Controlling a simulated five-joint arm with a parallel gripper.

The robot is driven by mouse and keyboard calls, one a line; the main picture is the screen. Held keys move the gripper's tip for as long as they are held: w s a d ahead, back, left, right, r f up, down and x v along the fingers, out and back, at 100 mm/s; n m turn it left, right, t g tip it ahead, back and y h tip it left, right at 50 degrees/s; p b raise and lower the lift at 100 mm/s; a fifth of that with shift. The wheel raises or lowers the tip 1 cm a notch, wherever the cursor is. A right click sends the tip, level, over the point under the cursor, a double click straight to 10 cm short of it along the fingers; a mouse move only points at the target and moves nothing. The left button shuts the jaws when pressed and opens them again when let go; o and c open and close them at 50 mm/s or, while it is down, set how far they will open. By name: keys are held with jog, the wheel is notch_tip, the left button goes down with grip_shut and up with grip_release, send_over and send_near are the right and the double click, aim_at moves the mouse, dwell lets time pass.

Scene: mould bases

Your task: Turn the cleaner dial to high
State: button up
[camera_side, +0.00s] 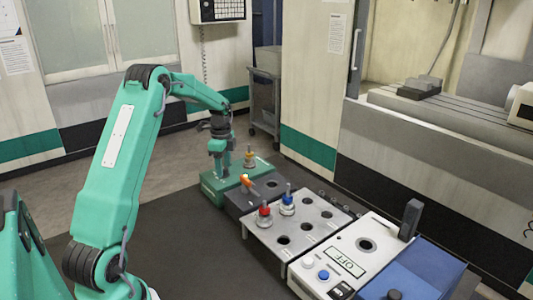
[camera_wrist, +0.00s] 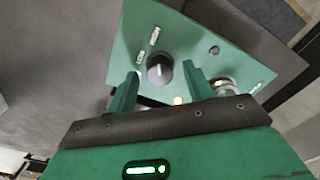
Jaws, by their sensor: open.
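The cleaner dial (camera_wrist: 160,69) is a dark round knob with a pale pointer mark on the green box (camera_wrist: 207,28). Two small white labels are beside it, apparently LOW and HIGH; the exact setting is too small to tell. My gripper (camera_wrist: 161,75) is open, with one green finger on each side of the dial and nothing held. Whether the fingers touch the dial, I cannot tell. In the side view my gripper (camera_side: 217,168) points down over the green box (camera_side: 211,190) and hides the dial.
A metal fitting with a yellow top (camera_side: 249,157) stands on the green box close to my gripper. Dark mat is clear at left.

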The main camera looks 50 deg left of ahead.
aim_at(225, 169)
jog(key=shift+r, duration=3.8)
jog(key=shift+d, duration=0.1)
jog(key=shift+d+r, duration=0.2)
jog(key=shift+r, duration=0.05)
jog(key=s+d+r+n+t, duration=0.1)
jog(key=s+d+r+n, duration=0.15)
jog(key=d+r, duration=0.45)
jog(key=s+d+r+n+t, duration=0.1)
jog(key=s+d+r+n, duration=0.2)
jog(key=d, duration=0.8)
jog(key=s+d+f+n+t, duration=0.2)
jog(key=s+d+n, duration=0.3)
jog(key=s+d, duration=0.8)
jog(key=s+t, duration=0.1)
jog(key=s, duration=0.1)
jog(key=shift+s+t, duration=0.3)
